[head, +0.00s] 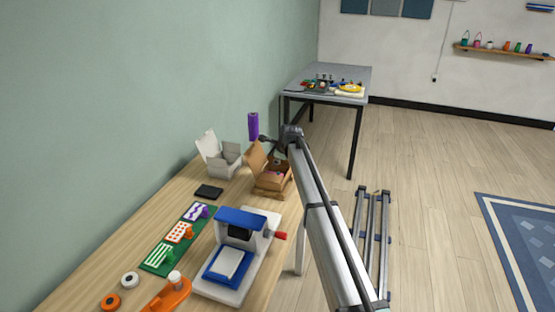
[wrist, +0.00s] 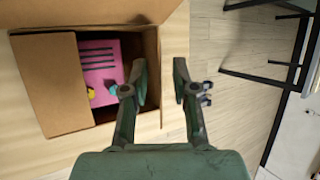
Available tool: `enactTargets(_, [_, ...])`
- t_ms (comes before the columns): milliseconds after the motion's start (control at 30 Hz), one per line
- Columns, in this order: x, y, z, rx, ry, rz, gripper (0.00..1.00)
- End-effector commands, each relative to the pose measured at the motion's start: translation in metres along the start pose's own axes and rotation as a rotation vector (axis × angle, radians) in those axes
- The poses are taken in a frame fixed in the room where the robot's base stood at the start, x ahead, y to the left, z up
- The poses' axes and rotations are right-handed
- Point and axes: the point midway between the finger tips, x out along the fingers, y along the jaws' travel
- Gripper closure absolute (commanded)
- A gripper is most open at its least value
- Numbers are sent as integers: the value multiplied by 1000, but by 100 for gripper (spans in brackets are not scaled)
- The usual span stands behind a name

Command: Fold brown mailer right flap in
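The brown mailer (head: 272,183) stands open on the bench in the head view, its lid (head: 256,158) raised. In the wrist view, a brown flap (wrist: 50,85) lies across the left part of the mailer's opening. On the opposite side, a thin brown edge (wrist: 160,110) shows, seemingly an upright flap seen edge-on. A pink item (wrist: 100,62) with dark stripes lies inside. My gripper (wrist: 163,75) is open, one finger over the opening and the other outside the box, with that edge between them. I cannot tell whether a finger touches it.
An open white box (head: 222,163) stands left of the mailer, near a purple cylinder (head: 253,126). A blue and white press (head: 238,250) stands in front, with a red handle. A black pad (head: 209,192) lies on the bench. Floor shows to the right of the bench.

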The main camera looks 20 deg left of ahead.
Motion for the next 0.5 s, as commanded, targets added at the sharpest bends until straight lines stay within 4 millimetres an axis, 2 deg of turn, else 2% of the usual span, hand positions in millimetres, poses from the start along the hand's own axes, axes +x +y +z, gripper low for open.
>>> enactTargets(100, [0,0,0,0,0,0,72])
enactTargets(133, [0,0,0,0,0,0,76])
enactTargets(200, [0,0,0,0,0,0,100])
enactTargets(500, [0,1,0,-1,0,-3,100])
